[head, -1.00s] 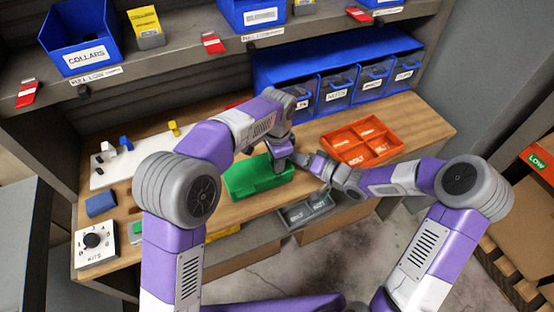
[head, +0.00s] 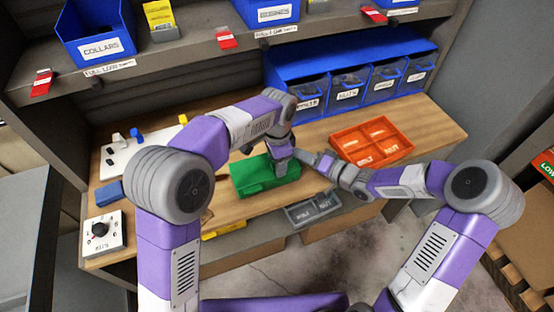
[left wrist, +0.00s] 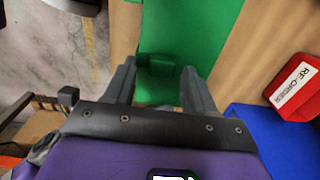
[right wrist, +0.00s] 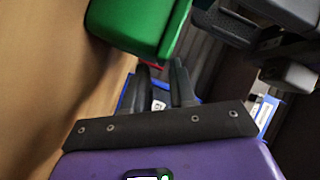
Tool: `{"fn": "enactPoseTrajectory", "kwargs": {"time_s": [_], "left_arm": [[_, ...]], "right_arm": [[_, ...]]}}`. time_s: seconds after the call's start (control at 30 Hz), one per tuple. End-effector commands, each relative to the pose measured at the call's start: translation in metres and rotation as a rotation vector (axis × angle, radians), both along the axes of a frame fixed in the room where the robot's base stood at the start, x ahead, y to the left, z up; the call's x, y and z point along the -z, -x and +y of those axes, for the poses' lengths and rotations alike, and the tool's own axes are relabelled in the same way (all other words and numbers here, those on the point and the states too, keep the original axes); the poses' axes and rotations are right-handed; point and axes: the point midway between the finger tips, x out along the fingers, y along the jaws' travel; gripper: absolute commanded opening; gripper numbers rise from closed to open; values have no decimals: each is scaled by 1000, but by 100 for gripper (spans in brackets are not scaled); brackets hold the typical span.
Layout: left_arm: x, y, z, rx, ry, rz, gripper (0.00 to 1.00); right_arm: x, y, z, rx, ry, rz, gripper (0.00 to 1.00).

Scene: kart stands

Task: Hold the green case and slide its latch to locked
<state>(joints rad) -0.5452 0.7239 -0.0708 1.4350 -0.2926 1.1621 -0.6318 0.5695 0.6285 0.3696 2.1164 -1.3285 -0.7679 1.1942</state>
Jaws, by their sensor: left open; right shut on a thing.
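The green case (head: 250,180) lies on the wooden bench in the head view. In the left wrist view a small raised green latch (left wrist: 158,66) stands on the case (left wrist: 192,25). My left gripper (head: 281,170) is over the right part of the case, pointing down. In the left wrist view its open fingers (left wrist: 160,88) are on either side of the latch, with gaps. My right gripper (head: 310,158) is at the case's right end, shut on the case. In the right wrist view its fingers (right wrist: 164,72) are close together by the case's edge (right wrist: 135,25); the contact itself is partly hidden.
An orange divided tray (head: 350,150) stands right of the case, and a grey tray (head: 313,210) in front. Blue bins (head: 345,92) line the back. A knob box (head: 103,234), white board (head: 117,164) and blue block (head: 109,193) are at left. Shelves hang above.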

Motion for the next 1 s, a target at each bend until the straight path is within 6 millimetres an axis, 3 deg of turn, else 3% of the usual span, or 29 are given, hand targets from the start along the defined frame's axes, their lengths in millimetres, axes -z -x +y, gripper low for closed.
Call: {"fn": "enactPoseTrajectory", "kwargs": {"time_s": [0.03, 0.17, 0.5, 0.7, 1.0], "left_arm": [[0, 0, 0, -1, 0, -1, 55], [-10, -1, 0, -1, 2, -4, 55], [-79, 2, -1, 0, 3, -6, 55], [-110, 3, 0, 0, 2, -5, 55], [-121, 4, 0, 0, 0, -2, 55]], "right_arm": [[12, 3, -3, 5, 16, 29, 0], [12, 3, -4, 6, 16, 28, 0], [12, 3, -4, 6, 16, 28, 0], [12, 3, -4, 6, 16, 28, 0], [12, 3, -4, 6, 16, 28, 0]]}}
